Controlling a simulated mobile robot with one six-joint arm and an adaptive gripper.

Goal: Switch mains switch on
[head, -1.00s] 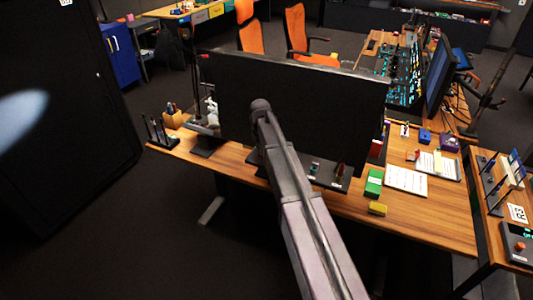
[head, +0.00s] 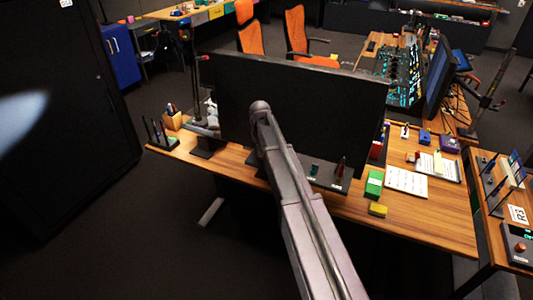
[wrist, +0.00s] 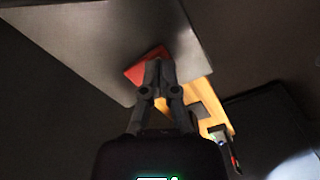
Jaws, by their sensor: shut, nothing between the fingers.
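In the wrist view, my gripper (wrist: 160,66) is shut and empty. Its fingertips are close against a red block-like part (wrist: 141,69) at the edge of a smooth grey surface (wrist: 100,35). I cannot tell whether they touch it. The fingers hide some of the red part. It may be the mains switch, but no label or rocker position shows. In the head view my arm reaches to the back of a large dark panel (head: 320,110), and my gripper cannot be made out there.
A wooden desk (head: 445,215) carries a green box (head: 374,184), a yellow block (head: 378,210), papers (head: 407,182) and small holders. A dark cabinet (head: 60,120) stands at left. The floor between cabinet and desk is clear. Orange chairs (head: 295,30) stand behind.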

